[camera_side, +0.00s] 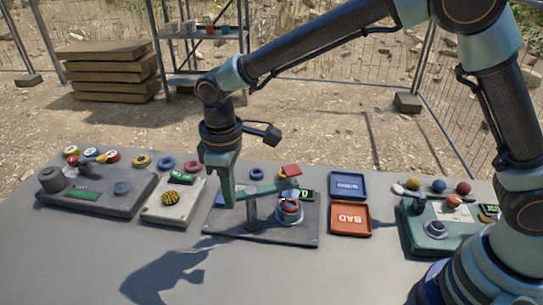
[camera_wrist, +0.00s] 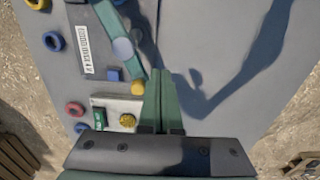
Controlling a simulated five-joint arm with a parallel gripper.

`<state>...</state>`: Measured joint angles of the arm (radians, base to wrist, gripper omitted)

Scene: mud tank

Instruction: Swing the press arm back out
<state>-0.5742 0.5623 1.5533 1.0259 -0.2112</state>
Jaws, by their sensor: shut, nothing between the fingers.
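The press station's grey base (camera_side: 230,221) stands mid-table in the side view. Its green press arm (camera_side: 268,188) lies across the top of a grey post (camera_side: 251,214). A red block (camera_side: 291,170) shows at the arm's right end, above a round seat with a red part (camera_side: 290,206). My gripper (camera_side: 228,202) is shut and empty, pointing down at the arm's left end; I cannot tell if they touch. In the wrist view the closed fingers (camera_wrist: 161,80) are beside the near end of the green press arm (camera_wrist: 107,17), with the round post top (camera_wrist: 122,47) beyond.
A blue tray (camera_side: 349,184) and an orange BAD tray (camera_side: 350,219) lie right of the press. A station with a yellow knob (camera_side: 171,198) is close on the left, another grey station (camera_side: 95,190) further left. A green station (camera_side: 437,226) stands at right. The front table is clear.

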